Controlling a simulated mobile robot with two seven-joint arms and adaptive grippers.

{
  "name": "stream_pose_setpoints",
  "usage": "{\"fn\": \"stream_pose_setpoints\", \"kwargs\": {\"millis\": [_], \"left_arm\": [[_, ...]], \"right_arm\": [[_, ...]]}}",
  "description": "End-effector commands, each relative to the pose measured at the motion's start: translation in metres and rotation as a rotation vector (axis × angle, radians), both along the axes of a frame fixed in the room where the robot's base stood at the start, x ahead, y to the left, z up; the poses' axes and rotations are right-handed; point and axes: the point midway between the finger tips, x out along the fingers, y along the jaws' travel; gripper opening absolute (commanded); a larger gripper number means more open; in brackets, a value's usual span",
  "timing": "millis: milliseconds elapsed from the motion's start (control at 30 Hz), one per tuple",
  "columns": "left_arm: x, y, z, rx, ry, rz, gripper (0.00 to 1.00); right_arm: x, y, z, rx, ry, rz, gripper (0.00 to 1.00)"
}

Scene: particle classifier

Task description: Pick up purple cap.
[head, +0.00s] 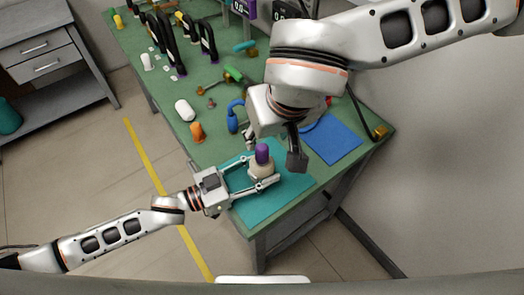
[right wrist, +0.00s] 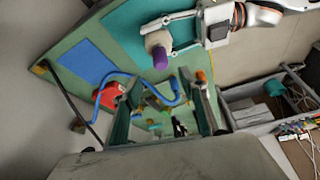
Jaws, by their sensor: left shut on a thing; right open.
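The purple cap (head: 262,154) sits on top of a beige rounded bottle (head: 261,171), above the teal mat on the green table. My left gripper (head: 263,174) comes in from the left and is shut on the bottle, one finger on each side of it. In the right wrist view the cap (right wrist: 160,59) and bottle (right wrist: 155,41) show near the top, between the left gripper's fingers. My right gripper (head: 273,148) is open and empty, close to the cap in the head view. Its two fingers (right wrist: 168,112) are spread apart in the right wrist view, with the cap outside them.
The teal mat (head: 285,191) and a blue mat (head: 332,140) lie at the table's near end. A blue looped tool (head: 232,118), an orange item (head: 197,131) and a white bottle (head: 185,110) lie beyond. Several dark upright frames stand farther back. A drawer cabinet (head: 45,60) is at left.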

Motion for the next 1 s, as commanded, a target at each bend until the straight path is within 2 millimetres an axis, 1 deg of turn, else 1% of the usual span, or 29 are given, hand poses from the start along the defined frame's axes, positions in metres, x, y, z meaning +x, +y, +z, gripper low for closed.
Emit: {"fn": "stream_pose_setpoints", "kwargs": {"millis": [33,100,367,500,633,767,967,1000], "left_arm": [[0.000,0.000,-0.001,0.001,0.000,0.000,0.00],[0.000,0.000,-0.001,0.001,0.000,0.000,0.00],[0.000,0.000,-0.001,0.002,0.001,0.000,0.00],[0.000,0.000,-0.001,0.001,0.000,0.000,0.00],[0.000,0.000,-0.001,0.001,0.000,0.001,0.00],[0.000,0.000,-0.001,0.002,0.001,0.001,0.00],[0.000,0.000,-0.001,0.002,0.000,0.001,0.00],[0.000,0.000,-0.001,0.002,0.000,0.001,0.00]], "right_arm": [[0.002,0.001,-0.008,0.000,0.003,-0.001,0.43],[0.005,0.003,-0.016,0.000,0.003,-0.001,0.43],[0.011,0.006,-0.033,0.000,0.002,-0.002,0.43],[0.017,0.009,-0.053,0.001,0.004,-0.002,0.43],[0.023,0.011,-0.067,0.002,0.002,-0.003,0.43],[0.026,0.012,-0.074,0.001,0.000,-0.003,0.43],[0.026,0.012,-0.074,0.001,-0.001,-0.002,0.43],[0.026,0.012,-0.074,0.001,-0.001,-0.002,0.35]]}}
